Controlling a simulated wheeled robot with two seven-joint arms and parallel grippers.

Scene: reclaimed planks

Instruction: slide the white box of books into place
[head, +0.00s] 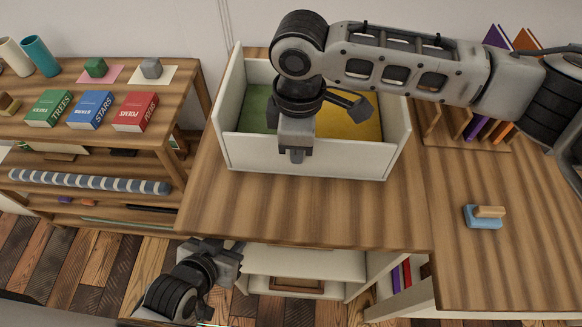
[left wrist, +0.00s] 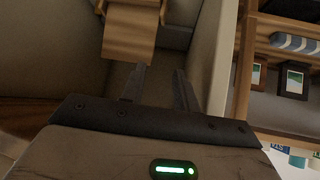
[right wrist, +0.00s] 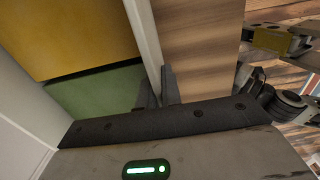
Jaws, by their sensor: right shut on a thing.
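The white box (head: 350,158) stands on the wooden tabletop (head: 320,212), against the back. A green book (head: 257,104) lies at its left and a yellow book (head: 365,118) at its right. My right gripper (head: 297,156) reaches down over the box and is shut on its front wall, left of the middle. The right wrist view shows my right fingers (right wrist: 160,88) at the white wall (right wrist: 143,28), with the green (right wrist: 100,100) and yellow (right wrist: 70,35) surfaces inside. My left gripper (left wrist: 160,88) is open and empty, low by the cabinet under the tabletop.
A shelf unit (head: 185,88) at left holds TREES (head: 48,108), STARS (head: 90,110) and POEMS (head: 135,112) books and a striped roll (head: 90,182). A blue block with a wooden handle (head: 483,216) lies at right. An upright book rack (head: 465,130) stands behind. The front tabletop is clear.

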